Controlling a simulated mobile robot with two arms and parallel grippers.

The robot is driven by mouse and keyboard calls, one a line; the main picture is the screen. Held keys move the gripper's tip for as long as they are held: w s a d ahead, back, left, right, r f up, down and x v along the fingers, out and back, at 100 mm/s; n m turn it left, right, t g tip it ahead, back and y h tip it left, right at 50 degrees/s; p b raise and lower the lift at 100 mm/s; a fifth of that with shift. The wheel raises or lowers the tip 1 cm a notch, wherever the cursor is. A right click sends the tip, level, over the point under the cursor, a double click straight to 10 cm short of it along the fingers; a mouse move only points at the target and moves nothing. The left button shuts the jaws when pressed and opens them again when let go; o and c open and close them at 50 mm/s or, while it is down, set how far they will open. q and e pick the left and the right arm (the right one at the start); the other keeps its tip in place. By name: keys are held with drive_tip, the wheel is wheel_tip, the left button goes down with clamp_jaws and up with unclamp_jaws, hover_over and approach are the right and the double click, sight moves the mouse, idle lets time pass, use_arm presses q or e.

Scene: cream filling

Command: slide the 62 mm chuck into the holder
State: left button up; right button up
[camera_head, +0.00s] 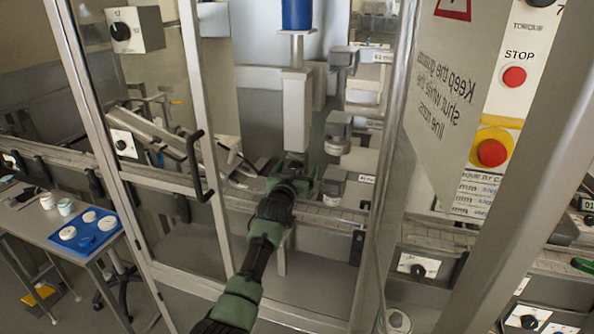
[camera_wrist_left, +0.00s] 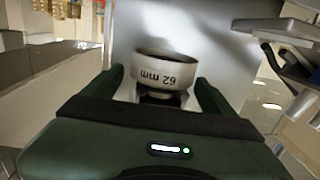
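The 62 mm chuck (camera_wrist_left: 163,73) is a pale, ring-shaped cup with a dark inside and "62 mm" printed on it, upside down in the left wrist view. It sits between the fingers of my left gripper (camera_wrist_left: 160,84), which appear shut on it. In the head view my left gripper (camera_head: 291,170) reaches through the open machine guard, just below a white vertical column (camera_head: 296,110). The gripper hides most of the chuck there. I cannot clearly make out the holder or whether the chuck touches it. My right gripper is not in view.
Guard frame posts stand on both sides of my left arm, with a door handle (camera_head: 198,165) at left and a door panel (camera_head: 440,100) at right. A conveyor (camera_head: 325,215) runs below. A blue tray (camera_head: 106,240) with white parts lies on the left table.

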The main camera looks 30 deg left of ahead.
use_arm(q)
drive_tip(key=shift+s+f, duration=0.1)
drive_tip(key=shift+f, duration=0.05)
drive_tip(key=shift+s+d, duration=0.1)
drive_tip(key=shift+s, duration=0.1)
drive_tip(key=b+v, duration=0.1)
drive_tip(key=v, duration=0.6)
drive_tip(key=shift+s, duration=0.1)
idle(0.4)
